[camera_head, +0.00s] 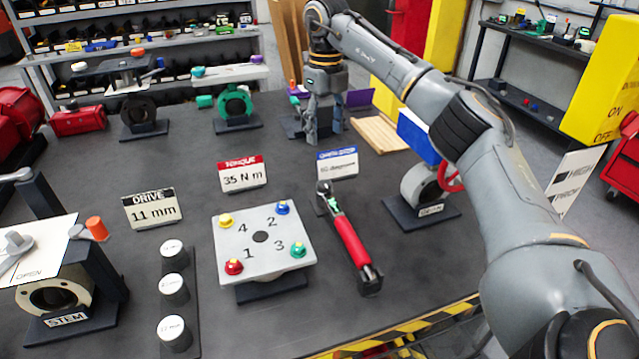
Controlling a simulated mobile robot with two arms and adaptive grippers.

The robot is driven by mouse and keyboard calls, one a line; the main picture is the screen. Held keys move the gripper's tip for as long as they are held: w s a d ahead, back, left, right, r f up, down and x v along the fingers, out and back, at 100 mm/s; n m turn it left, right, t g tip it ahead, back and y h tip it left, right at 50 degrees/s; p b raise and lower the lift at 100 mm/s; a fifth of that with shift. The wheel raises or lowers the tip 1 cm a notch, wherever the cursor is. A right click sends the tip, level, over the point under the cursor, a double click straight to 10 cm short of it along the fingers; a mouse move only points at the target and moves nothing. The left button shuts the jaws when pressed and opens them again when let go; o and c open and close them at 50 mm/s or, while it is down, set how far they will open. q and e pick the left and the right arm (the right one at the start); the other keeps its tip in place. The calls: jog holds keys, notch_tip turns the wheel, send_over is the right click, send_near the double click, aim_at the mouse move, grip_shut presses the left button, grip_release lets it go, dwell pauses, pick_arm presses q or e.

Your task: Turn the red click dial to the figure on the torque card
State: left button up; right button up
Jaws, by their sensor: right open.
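The torque card (242,174) has a red header and reads "35 N m"; it stands on the dark table left of centre. A torque wrench (348,235) with a red grip lies to its right, its head toward the cards and its dark end toward the front. I cannot clearly make out a red click dial or its figures. My right gripper (325,132) points down at the back of the table, beyond the cards. It is open, and its fingers look empty. It is apart from the wrench. My left gripper is not in view.
A plate (262,262) with coloured bolts numbered 1 to 4 stands front centre. A drive card (152,208) reads "11 mm"; a blue-header card (337,162) stands near the wrench. Sockets (173,287) and valves (422,190) flank them. My right arm spans the right side.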

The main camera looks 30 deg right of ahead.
aim_at(325, 184)
pick_arm(q)
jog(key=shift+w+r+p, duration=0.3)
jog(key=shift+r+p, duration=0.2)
jog(key=shift+p, duration=0.05)
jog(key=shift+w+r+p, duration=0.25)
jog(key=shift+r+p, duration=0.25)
jog(key=shift+p, duration=0.05)
pick_arm(e)
notch_tip(325, 184, down, 14)
jog(key=shift+r, duration=0.1)
jog(key=shift+s, duration=0.1)
jog(key=c, duration=1.1)
